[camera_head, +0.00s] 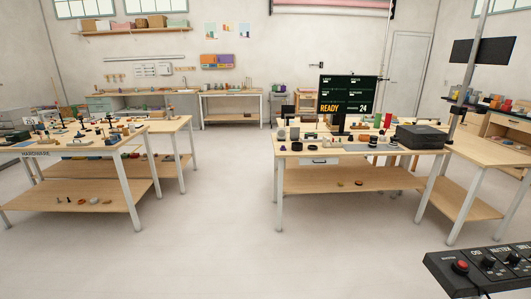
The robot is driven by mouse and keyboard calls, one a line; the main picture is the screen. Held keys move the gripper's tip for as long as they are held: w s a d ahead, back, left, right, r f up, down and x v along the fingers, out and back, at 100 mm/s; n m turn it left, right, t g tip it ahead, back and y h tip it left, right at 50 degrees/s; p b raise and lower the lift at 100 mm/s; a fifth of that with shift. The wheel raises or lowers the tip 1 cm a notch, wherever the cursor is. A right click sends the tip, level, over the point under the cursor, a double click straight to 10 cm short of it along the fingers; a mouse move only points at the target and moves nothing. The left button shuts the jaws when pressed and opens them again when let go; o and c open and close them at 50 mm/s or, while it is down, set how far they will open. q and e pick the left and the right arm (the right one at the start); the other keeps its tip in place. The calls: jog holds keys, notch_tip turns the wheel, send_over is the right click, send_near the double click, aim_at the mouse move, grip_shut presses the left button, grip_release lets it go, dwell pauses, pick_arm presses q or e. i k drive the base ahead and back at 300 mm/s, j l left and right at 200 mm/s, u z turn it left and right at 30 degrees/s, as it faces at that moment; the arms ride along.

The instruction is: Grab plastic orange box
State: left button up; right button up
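No gripper of mine is in view. A plastic orange box cannot be picked out for certain. Small orange and purple bins (217,61) hang on the back wall, far off, left of centre. A row of small coloured boxes (497,103), red and yellow among them, stands at the far right; they are too small to tell apart well.
A hardware table (75,146) stands at left, and a table with a READY screen (348,95) and a black case (419,137) at right. Open floor (215,200) lies between them. A control panel with a red button (460,266) is near, at lower right.

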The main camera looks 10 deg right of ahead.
aim_at(365, 138)
jog(key=i+l+z, duration=0.2)
jog(key=i, duration=0.3)
jog(key=i+z, duration=0.2)
jog(key=i, duration=0.25)
jog(key=i+j+z, duration=0.15)
jog(key=i, duration=0.35)
jog(key=i+j+z, duration=0.2)
jog(key=i, duration=0.3)
jog(key=i+j+z, duration=0.2)
jog(key=i, duration=0.3)
jog(key=i+j+z, duration=0.2)
jog(key=i, duration=0.25)
